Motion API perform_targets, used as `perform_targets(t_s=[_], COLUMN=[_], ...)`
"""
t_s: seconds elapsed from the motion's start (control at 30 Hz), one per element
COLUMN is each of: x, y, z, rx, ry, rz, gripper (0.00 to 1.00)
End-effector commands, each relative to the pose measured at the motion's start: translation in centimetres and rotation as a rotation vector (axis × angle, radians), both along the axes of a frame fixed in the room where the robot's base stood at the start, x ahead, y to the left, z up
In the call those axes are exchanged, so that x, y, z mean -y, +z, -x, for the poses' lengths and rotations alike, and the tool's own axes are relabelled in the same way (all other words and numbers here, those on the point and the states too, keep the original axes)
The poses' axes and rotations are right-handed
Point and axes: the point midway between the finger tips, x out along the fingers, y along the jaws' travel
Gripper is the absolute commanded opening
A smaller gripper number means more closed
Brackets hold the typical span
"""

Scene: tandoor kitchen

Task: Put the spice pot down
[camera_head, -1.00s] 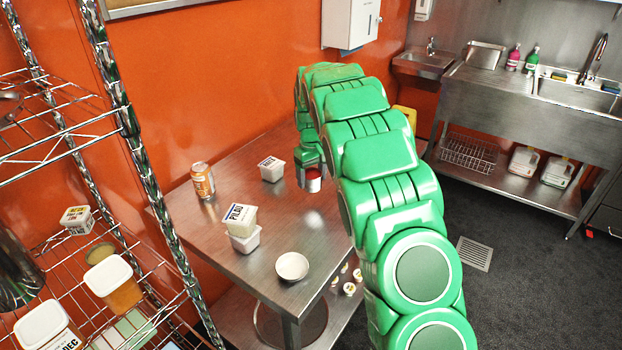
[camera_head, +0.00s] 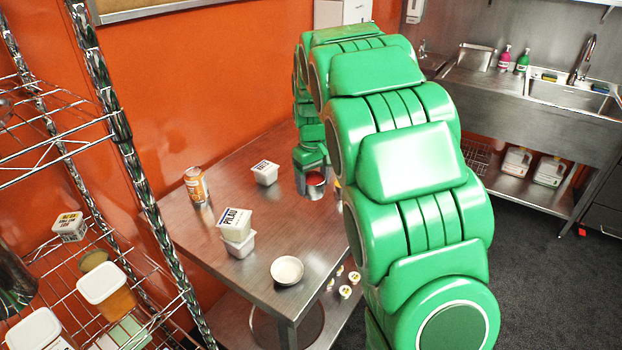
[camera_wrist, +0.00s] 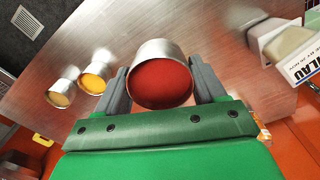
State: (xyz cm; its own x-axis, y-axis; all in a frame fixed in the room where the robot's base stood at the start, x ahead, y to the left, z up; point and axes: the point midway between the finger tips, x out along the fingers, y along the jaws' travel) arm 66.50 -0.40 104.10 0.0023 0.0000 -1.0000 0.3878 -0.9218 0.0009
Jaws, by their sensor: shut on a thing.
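The spice pot (camera_wrist: 163,75) is a small metal cup of red spice. In the wrist view it sits between the two grey fingers of my gripper (camera_wrist: 160,84), which is shut on it. In the head view the pot (camera_head: 315,184) shows below my gripper (camera_head: 311,166), over the far right part of the steel table (camera_head: 216,280). It looks upright and very near the tabletop; I cannot tell whether its base touches.
In the wrist view, a yellow-orange pot (camera_wrist: 95,77) and a paler pot (camera_wrist: 60,93) stand left of the held pot. A drink can (camera_head: 196,186), a white tub (camera_head: 265,173), stacked PILAU tubs (camera_head: 236,232) and a white bowl (camera_head: 287,271) stand on the table. A wire rack (camera_head: 123,135) stands left.

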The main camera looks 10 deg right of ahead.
Motion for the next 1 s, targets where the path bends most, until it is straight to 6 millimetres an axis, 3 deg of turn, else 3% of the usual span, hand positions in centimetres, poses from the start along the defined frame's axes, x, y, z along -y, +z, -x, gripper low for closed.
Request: perform_targets(t_s=[0.27, 0.47, 1.0], x=[-0.2, -1.3, -4.8], y=[0.5, 1.4, 3.0], z=[1.5, 3.8, 13.8], rx=[-0.003, 0.001, -0.001], ry=[0.0, -0.002, -0.012], rz=[0.0, 0.003, 0.007], gripper=[0.38, 0.38, 0.38])
